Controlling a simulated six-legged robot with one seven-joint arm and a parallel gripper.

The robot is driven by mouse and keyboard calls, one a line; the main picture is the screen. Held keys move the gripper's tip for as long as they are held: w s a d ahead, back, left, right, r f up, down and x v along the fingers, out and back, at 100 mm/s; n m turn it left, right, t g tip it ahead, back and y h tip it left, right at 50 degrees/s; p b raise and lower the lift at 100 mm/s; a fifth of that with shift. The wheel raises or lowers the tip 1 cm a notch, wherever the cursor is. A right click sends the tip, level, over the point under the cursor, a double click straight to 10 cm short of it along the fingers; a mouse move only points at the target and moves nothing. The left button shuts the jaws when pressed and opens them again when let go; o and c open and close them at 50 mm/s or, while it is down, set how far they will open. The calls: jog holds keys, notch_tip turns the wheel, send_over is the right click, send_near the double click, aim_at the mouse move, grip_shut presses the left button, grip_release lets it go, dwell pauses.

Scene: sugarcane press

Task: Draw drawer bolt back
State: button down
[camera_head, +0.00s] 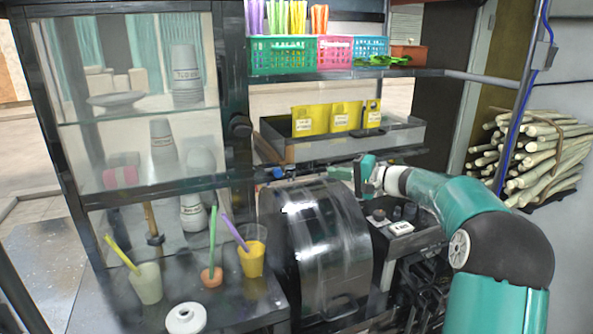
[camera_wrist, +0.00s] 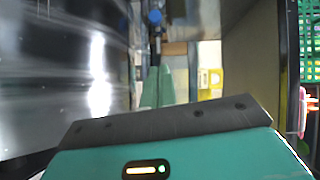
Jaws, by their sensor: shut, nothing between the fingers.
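The drawer (camera_head: 400,140) is a grey metal tray with yellow labelled bins in it, on the rack behind the dark drum. A small blue knob (camera_head: 277,172), which looks like the bolt's handle, sits low at the drawer's left front. It also shows in the wrist view (camera_wrist: 155,17) on a thin metal rod, beyond my fingertips. My gripper (camera_head: 336,173) is behind the top of the drum, to the right of the knob and pointing left towards it. Its teal fingers (camera_wrist: 158,72) are together and empty. I see a gap between fingertips and knob in the head view.
The shiny dark drum (camera_head: 322,240) stands close beside my gripper and fills the left of the wrist view. A glass cabinet (camera_head: 140,110) stands left, with cups and straws on the counter below. Coloured baskets (camera_head: 284,55) are on the shelf above. Cane bundles (camera_head: 535,150) lie right.

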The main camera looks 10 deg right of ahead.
jog(key=shift+w+d+f, duration=0.15)
jog(key=shift+w, duration=0.2)
jog(key=shift+s+r, duration=0.25)
jog(key=shift+s, duration=0.25)
jog(key=shift+w+f, duration=0.2)
jog(key=shift+w, duration=0.05)
jog(key=shift+w+a+r, duration=0.1)
jog(key=shift+a, duration=0.45)
jog(key=x, duration=0.9)
jog(key=shift+w+a, duration=0.1)
jog(key=shift+w, duration=0.15)
jog(key=shift+s+a+f, duration=0.1)
jog(key=shift+a, duration=0.5)
jog(key=shift+s+a+f, duration=0.1)
jog(key=shift+a+f, duration=0.05)
jog(key=shift+a, duration=0.45)
jog(key=shift+a+f, duration=0.15)
jog(key=shift+a, duration=0.45)
